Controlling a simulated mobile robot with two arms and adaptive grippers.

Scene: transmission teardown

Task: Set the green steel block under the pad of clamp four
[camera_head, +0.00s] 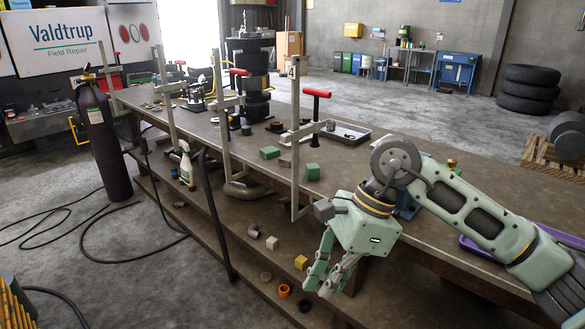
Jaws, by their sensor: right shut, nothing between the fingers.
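Clamp four (295,130) is a tall grey bar clamp with a "4" plate at its top and a red T-handle (317,93) on its screw, at the bench's front edge. Two green blocks lie on the bench: one (313,171) just below the screw's lower end in the picture, the other (270,152) left of the clamp bar. Which is steel, I cannot tell. Whether either sits squarely under the pad is unclear. My right gripper (325,289) points down in front of the bench edge, fingers shut and empty, away from both blocks. My left gripper is not in view.
More clamps with red handles line the bench (225,190) to the left. A grey tray (347,134) lies behind clamp four. On the lower shelf are a yellowish block (301,262), a pale block (272,243) and an orange ring (284,290).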

